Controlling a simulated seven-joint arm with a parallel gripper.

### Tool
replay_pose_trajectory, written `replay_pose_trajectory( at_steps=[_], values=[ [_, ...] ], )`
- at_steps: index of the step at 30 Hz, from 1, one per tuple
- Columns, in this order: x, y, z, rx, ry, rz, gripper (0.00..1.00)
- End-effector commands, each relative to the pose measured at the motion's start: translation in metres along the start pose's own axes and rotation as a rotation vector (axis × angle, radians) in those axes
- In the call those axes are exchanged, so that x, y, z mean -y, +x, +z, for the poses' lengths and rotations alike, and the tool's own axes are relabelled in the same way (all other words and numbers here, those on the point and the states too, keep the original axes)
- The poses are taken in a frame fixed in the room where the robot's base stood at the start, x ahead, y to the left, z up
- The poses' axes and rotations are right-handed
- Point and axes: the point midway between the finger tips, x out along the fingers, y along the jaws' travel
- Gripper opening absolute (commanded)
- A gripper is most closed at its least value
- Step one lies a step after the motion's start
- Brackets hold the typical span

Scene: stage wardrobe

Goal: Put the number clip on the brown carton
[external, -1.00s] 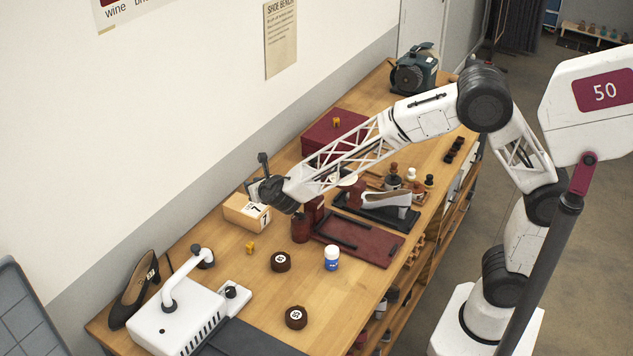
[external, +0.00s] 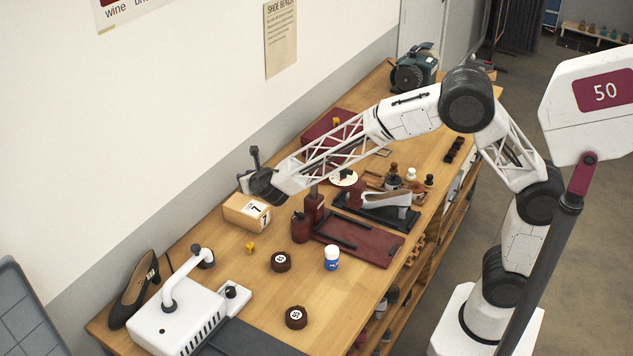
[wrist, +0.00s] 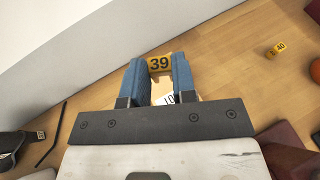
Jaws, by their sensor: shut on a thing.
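My gripper (external: 249,185) is over the brown carton (external: 236,212), near its back edge, in the external view. In the wrist view its two blue fingers (wrist: 160,72) are shut on a yellow number clip (wrist: 159,63) marked 39. The held clip is not clear in the external view. The carton has a white label on its side. Part of it shows between the fingers in the wrist view. I cannot tell whether the clip touches the carton. Another yellow clip (external: 251,246) lies on the bench; it reads 40 in the wrist view (wrist: 276,49).
A dark red bottle (external: 299,229) stands right of the carton. Dark round pucks (external: 281,261) and a blue-and-white jar (external: 331,258) stand nearer. A white machine (external: 178,322) and a black shoe (external: 132,293) are at front left. The wall is close behind the carton.

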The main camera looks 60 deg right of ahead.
Motion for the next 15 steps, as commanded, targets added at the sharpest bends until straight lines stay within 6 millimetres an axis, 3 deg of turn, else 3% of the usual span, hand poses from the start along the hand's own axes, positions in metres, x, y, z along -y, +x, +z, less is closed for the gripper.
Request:
replay_pose_trajectory(
  at_steps=[9,15],
  values=[
    [0.0,0.016,-0.039,-0.001,-0.002,-0.001,0.04],
    [0.0,0.019,-0.045,0.001,-0.001,0.0,0.04]
  ],
)
